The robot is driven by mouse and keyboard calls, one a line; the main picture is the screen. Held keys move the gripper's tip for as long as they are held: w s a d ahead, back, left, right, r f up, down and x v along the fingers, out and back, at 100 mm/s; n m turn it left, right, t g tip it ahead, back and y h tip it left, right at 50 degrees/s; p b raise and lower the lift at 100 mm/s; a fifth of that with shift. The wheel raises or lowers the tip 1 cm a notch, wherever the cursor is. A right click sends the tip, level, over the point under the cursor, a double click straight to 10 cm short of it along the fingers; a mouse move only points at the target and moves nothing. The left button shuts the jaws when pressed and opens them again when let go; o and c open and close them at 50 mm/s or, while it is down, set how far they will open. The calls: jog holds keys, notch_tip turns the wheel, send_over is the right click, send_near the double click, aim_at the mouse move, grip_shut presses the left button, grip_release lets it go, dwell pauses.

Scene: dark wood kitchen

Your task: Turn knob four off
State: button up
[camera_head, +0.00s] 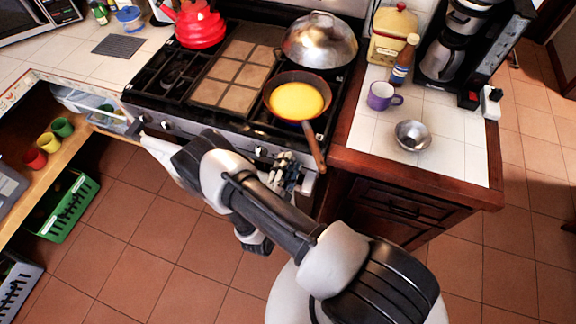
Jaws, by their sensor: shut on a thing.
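The stove (150,108) stands against the back counter, with a row of knobs along its front panel. My gripper (286,165) is at the right part of this panel, below the pan handle. It is shut on a stove knob, which its fingers mostly hide, so the knob's setting cannot be read. Another knob (262,152) shows just left of my gripper. A further knob (166,126) is near the panel's left end. My arm covers part of the front.
A frying pan (273,91) with yellow food sits on the front right burner; its handle (314,146) sticks out close to my gripper. A domed lid (318,38) and red kettle (201,26) are behind. A purple mug (381,96) and metal bowl (411,135) stand right.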

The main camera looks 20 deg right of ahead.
jog(key=m, duration=0.2)
jog(key=m+b, duration=0.1)
jog(key=m, duration=0.3)
jog(key=shift+f, duration=0.3)
jog(key=m+b, duration=0.1)
jog(key=m, duration=1.1)
jog(key=m+b, duration=0.1)
jog(key=m, duration=0.6)
jog(key=shift+w+a+f+b, duration=0.2)
jog(key=shift+a+f+b, duration=0.1)
jog(key=shift+f, duration=0.05)
jog(key=o, duration=1)
jog(key=shift+c, duration=0.2)
jog(key=v, duration=1.2)
